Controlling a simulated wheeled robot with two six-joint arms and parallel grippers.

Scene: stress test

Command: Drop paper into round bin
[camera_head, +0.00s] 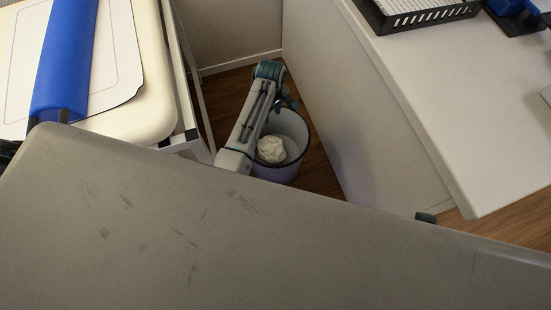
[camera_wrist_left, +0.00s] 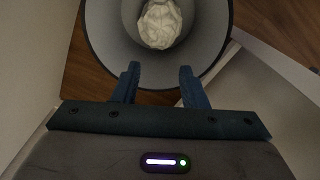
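The round bin (camera_head: 294,124) is a pale grey tub on the wooden floor, in the gap between two white furniture pieces. The crumpled white paper (camera_head: 271,150) lies inside it. In the left wrist view the paper (camera_wrist_left: 160,24) is down inside the bin (camera_wrist_left: 107,38), beyond my fingertips and apart from them. My left gripper (camera_head: 287,99) is over the bin, partly hidden by its arm in the head view. In the wrist view its two blue fingers (camera_wrist_left: 160,72) are apart with nothing between them. My right gripper is not seen.
A white desk (camera_head: 430,85) stands right of the bin, with a black wire tray (camera_head: 420,14) on it. At left is a cream padded surface (camera_head: 140,75) with a blue roll (camera_head: 65,55). A wall closes the gap behind. Some bare floor (camera_head: 230,92) shows around the bin.

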